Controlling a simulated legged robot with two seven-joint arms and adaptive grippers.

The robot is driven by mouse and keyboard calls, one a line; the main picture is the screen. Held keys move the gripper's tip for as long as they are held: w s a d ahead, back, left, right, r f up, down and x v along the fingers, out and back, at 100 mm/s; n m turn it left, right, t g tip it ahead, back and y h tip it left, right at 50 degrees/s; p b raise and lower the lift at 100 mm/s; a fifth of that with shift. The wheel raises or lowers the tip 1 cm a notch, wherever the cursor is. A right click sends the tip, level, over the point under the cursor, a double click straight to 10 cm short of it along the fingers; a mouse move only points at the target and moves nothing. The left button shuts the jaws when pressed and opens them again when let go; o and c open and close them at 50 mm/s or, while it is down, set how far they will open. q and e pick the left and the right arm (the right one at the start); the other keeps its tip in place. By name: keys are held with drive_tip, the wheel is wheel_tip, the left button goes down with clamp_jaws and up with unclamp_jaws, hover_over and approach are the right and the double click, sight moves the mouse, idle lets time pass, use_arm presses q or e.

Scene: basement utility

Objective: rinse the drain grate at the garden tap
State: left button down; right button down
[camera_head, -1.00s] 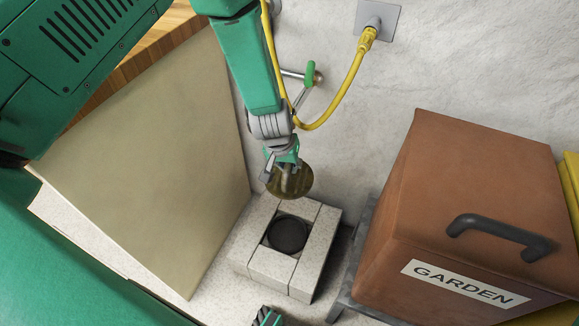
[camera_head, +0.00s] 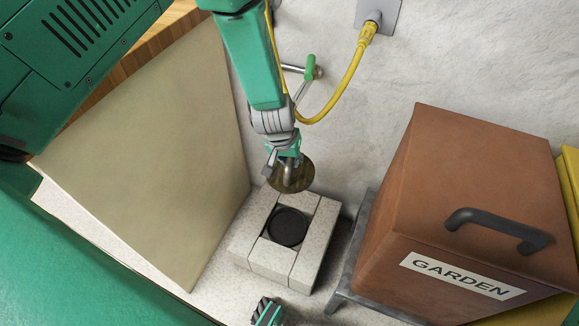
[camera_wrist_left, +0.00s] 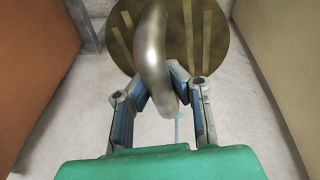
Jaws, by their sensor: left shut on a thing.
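The drain grate (camera_head: 303,178) is a round brass-brown disc with slots. My left gripper (camera_head: 283,160) is shut on its edge and holds it above the drain surround. In the left wrist view the grate (camera_wrist_left: 207,40) is upper centre, with my left gripper's fingers (camera_wrist_left: 177,72) closed at its lower edge. The tap's curved metal spout (camera_wrist_left: 152,50) hangs in front of the grate there, and a thin pale-blue stream (camera_wrist_left: 178,128) runs below its tip. The garden tap (camera_head: 309,70) has a green handle on the wall; my arm partly hides it.
A pale block surround (camera_head: 272,258) with a dark round drain (camera_head: 287,227) lies below. A brown GARDEN box (camera_head: 470,190) stands at right, a beige panel (camera_head: 150,160) at left. A yellow cable (camera_head: 350,80) hangs nearby.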

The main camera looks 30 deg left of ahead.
sight(289, 167)
use_arm(q)
drive_tip(key=shift+a, duration=0.35)
drive_tip(key=shift+d, duration=0.15)
drive_tip(key=shift+d+p, duration=0.35)
drive_tip(key=shift+d, duration=0.15)
drive_tip(key=shift+s+d+r+p, duration=0.15)
drive_tip(key=shift+s+p, duration=0.15)
drive_tip(key=shift+s, duration=0.4)
drive_tip(key=shift+s+d+f+p, duration=0.1)
drive_tip(key=shift+s+p, duration=0.15)
drive_tip(key=shift+s, duration=0.45)
drive_tip(key=shift+s+d+p, duration=0.2)
drive_tip(key=shift+s+p, duration=0.15)
drive_tip(key=shift+s, duration=0.9)
drive_tip(key=shift+s+d+p, duration=0.2)
drive_tip(key=shift+s+p, duration=0.15)
drive_tip(key=shift+s, duration=0.9)
